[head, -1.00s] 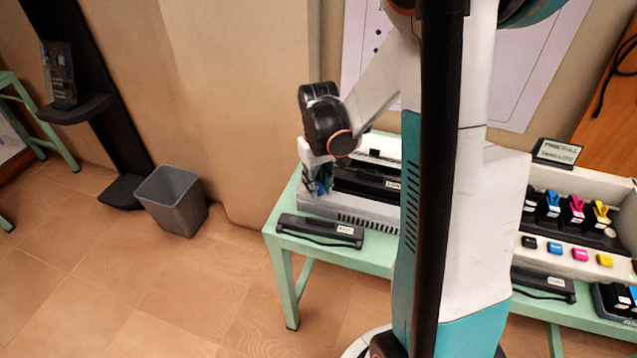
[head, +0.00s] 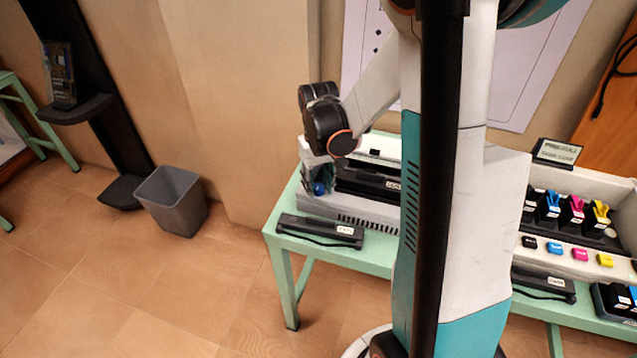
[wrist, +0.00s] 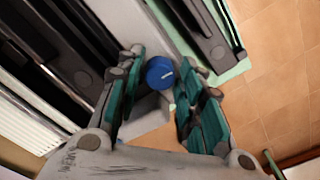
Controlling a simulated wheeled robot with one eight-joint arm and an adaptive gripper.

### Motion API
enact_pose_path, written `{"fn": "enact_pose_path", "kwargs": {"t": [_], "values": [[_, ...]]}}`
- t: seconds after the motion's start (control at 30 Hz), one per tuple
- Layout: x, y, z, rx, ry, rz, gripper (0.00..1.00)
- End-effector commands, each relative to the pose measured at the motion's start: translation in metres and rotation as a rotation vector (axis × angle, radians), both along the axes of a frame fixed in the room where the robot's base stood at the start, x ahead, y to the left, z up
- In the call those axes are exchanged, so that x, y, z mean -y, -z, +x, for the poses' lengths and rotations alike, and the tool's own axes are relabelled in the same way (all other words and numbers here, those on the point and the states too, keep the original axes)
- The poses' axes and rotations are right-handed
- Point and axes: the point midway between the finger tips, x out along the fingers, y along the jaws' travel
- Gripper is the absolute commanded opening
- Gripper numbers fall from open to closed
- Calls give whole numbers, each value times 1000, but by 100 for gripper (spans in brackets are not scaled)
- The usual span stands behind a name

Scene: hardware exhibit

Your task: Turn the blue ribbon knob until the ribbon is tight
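The blue knob (wrist: 160,72) is on the side of the printer (head: 352,208), at its left end in the head view. It also shows as a small blue spot below my wrist in the head view (head: 319,188). My gripper (wrist: 163,88) is open, with one teal-padded finger on each side of the knob. A gap shows between the knob and the left finger; the right finger is very close, and contact cannot be told. The ribbon itself cannot be made out. My arm hides part of the printer in the head view.
A black cartridge bar (head: 320,231) lies on the green table (head: 281,246) in front of the printer. A white stand with coloured ink cartridges (head: 576,211) is at the right. A grey bin (head: 172,203) stands on open floor at the left.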

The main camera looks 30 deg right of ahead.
Motion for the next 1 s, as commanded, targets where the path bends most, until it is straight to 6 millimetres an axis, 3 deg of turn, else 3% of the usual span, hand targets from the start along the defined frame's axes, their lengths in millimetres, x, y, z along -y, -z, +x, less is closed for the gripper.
{"fn": "enact_pose_path", "kwargs": {"t": [0.27, 0.7, 1.0], "values": [[0, -9, 0, 0, 0, 0, 34], [0, -89, 0, 0, 0, 0, 34], [0, -118, 0, 0, 0, 0, 34]]}}
